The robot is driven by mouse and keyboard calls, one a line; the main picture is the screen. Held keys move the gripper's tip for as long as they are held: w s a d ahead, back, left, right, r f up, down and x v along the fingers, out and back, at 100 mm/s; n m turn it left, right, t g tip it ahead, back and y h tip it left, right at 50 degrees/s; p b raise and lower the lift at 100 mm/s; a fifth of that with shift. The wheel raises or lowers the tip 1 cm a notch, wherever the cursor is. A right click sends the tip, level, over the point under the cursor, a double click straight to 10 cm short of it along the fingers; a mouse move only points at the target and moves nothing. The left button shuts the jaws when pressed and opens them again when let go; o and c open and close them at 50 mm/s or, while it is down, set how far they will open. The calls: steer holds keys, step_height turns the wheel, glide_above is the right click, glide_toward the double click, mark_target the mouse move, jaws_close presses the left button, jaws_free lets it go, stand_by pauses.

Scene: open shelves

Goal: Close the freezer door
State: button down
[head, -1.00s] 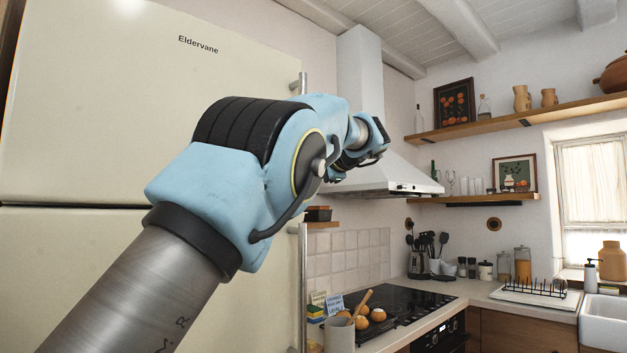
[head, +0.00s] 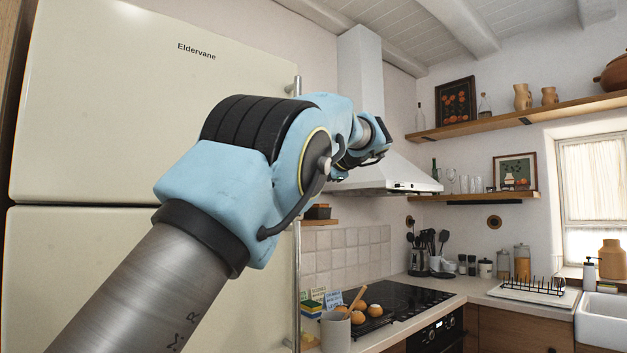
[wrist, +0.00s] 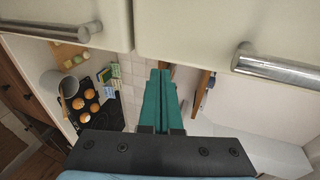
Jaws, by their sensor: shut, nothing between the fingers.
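A cream fridge-freezer shows an upper door (head: 120,80) marked "Eldervane" and a lower door (head: 70,270), with a narrow dark seam between them. Their faces look nearly level; I cannot tell whether either stands slightly ajar, or which is the freezer's. In the wrist view the upper door (wrist: 215,25) lies right, with its metal handle (wrist: 277,67), and the lower door (wrist: 110,18) lies left, with its handle (wrist: 50,29). My gripper (wrist: 160,74) is shut and empty, its teal fingertips near the doors' handle-side edges, apparently not touching. In the head view my arm hides part of both doors.
Right of the fridge is a counter with a black hob (head: 400,302), a utensil pot (head: 336,332) and round brown items. A white hood (head: 385,178) hangs above, behind my wrist. A small wooden shelf (head: 320,222) sits close beside the fridge.

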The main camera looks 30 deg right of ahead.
steer(key=d+b+v, duration=0.1)
steer(key=b+v, duration=0.1)
steer(key=v, duration=0.8)
steer(key=shift+s, duration=0.15)
steer(key=shift+d, duration=0.1)
